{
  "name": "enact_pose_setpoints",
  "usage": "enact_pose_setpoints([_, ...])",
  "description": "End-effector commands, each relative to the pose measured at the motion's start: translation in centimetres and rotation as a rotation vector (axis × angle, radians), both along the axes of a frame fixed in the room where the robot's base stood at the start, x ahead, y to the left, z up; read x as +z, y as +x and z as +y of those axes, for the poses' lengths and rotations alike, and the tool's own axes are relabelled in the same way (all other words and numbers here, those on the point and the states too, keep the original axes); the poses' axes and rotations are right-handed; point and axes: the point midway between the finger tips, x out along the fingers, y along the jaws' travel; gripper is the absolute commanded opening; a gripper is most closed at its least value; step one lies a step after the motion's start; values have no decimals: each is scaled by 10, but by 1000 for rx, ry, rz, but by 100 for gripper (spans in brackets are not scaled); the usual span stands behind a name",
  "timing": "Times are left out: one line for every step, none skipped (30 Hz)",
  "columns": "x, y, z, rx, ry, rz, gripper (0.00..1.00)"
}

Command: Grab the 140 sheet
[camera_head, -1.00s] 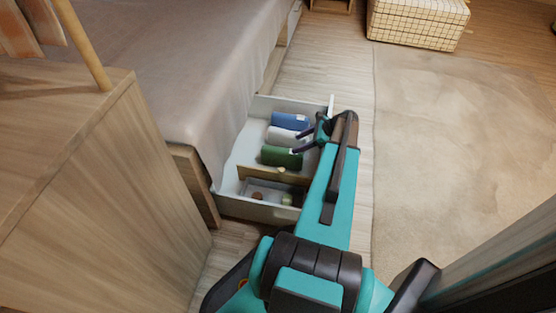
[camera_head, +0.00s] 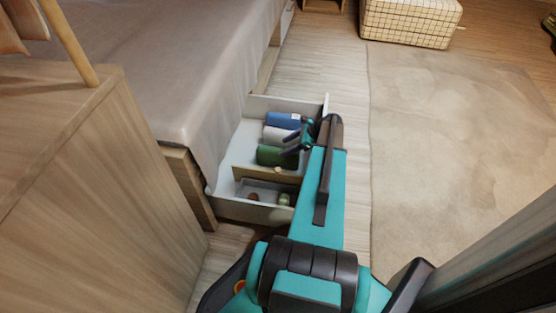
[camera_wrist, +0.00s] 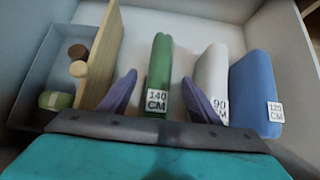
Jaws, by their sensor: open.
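The green 140 sheet (camera_wrist: 159,72) is a folded roll with a "140 CM" label, standing in the drawer between a wooden divider and a white roll. It also shows in the head view (camera_head: 276,156). My gripper (camera_wrist: 160,92) is open in the wrist view, one finger on each side of the green sheet's labelled end. I cannot tell whether the fingers touch it. In the head view my gripper (camera_head: 292,142) is over the drawer's right part, at the rolls' ends.
The white 90 sheet (camera_wrist: 211,75) and blue 120 sheet (camera_wrist: 256,90) are to the right of the green one. The wooden divider (camera_wrist: 100,60) is at its left, with a grey box (camera_wrist: 45,75) holding small items beyond. The open drawer (camera_head: 237,150) sits under the bed (camera_head: 185,60); a cabinet (camera_head: 90,190) stands left.

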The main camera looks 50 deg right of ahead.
Motion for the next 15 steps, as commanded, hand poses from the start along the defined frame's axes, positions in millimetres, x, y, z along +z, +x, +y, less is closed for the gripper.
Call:
enact_pose_setpoints([-9, 5, 4, 2, 1, 0, 57])
enact_pose_setpoints([-12, 8, 5, 2, 1, 0, 57])
enact_pose_setpoints([-15, 11, 7, 3, 0, 0, 57])
enact_pose_setpoints([-18, 13, 8, 1, 0, 0, 57])
enact_pose_setpoints([-20, 16, 9, 1, 0, 0, 57])
enact_pose_setpoints([-23, 18, 11, 1, 0, 0, 57])
enact_pose_setpoints([-24, 19, 12, 1, 1, -1, 57])
enact_pose_setpoints([-26, 21, 13, 1, 1, 0, 57])
enact_pose_setpoints([-27, 22, 14, 1, 1, 0, 57])
enact_pose_setpoints([-27, 23, 15, 1, 1, 0, 57])
enact_pose_setpoints([-28, 23, 15, 1, 1, 0, 57])
enact_pose_setpoints([-28, 24, 15, 1, 1, 0, 57])
enact_pose_setpoints([-28, 24, 15, 1, 1, 0, 57])
enact_pose_setpoints([-28, 24, 15, 0, 1, -1, 57])
enact_pose_setpoints([-27, 24, 15, 0, 1, -1, 57])
